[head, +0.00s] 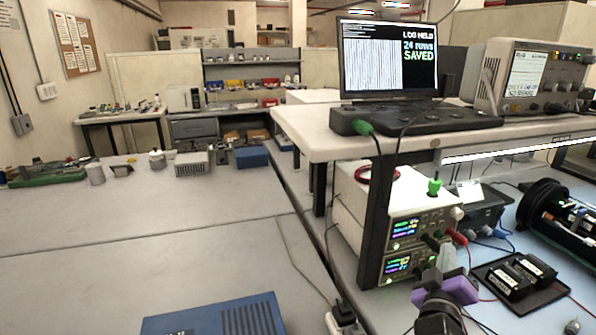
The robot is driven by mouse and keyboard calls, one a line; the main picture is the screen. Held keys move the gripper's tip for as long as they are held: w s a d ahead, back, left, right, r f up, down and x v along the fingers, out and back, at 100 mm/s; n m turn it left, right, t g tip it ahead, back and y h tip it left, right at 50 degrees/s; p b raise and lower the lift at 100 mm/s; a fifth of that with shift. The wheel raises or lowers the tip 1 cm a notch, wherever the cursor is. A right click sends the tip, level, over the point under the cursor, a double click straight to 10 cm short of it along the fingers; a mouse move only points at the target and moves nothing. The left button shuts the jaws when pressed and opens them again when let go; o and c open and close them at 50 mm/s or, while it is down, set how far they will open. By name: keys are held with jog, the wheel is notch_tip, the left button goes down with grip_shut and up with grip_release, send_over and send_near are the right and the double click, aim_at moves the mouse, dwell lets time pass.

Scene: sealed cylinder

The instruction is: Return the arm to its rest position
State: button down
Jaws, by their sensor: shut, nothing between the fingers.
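My gripper (446,252) shows at the lower right, pointing away from me, with a purple body and pale fingers that are shut and empty. A dark link of my arm runs below it to the bottom edge. The gripper is in front of the stacked power supplies (408,222), left of the black tray (484,270). I cannot tell if it touches anything. A black cylinder (536,198) with parts showing inside lies at the right edge, apart from the gripper.
A raised shelf (310,135) on a dark post carries a screen (388,60) reading "24 rows SAVED" and a bench instrument (530,76). Two black packs (510,280) lie on the tray. Cables cross the bench. The grey tabletop (150,235) at left is mostly clear, with a blue box (215,317) in front.

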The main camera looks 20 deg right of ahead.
jog(key=s+a+f+n+t+y, duration=0.1)
jog(key=s+a+f+t+y, duration=0.15)
jog(key=s+a+y, duration=0.4)
jog(key=s+a+f+n+t+y, duration=0.1)
jog(key=s+a+f+t+y, duration=0.2)
jog(key=a, duration=0.7)
jog(key=s+a+f+m+g+y, duration=0.1)
jog(key=s+a, duration=0.1)
jog(key=s, duration=0.7)
jog(key=s+a+f+m+g+y, duration=0.1)
jog(key=s+a+g, duration=0.1)
jog(key=s, duration=0.8)
jog(key=s+a+f+m+g+y, duration=0.1)
jog(key=s+a, duration=0.2)
jog(key=s, duration=0.6)
jog(key=shift+s+a+f, duration=0.25)
jog(key=shift+f, duration=0.15)
jog(key=c, duration=2.1)
grip_release()
jog(key=shift+y, duration=0.25)
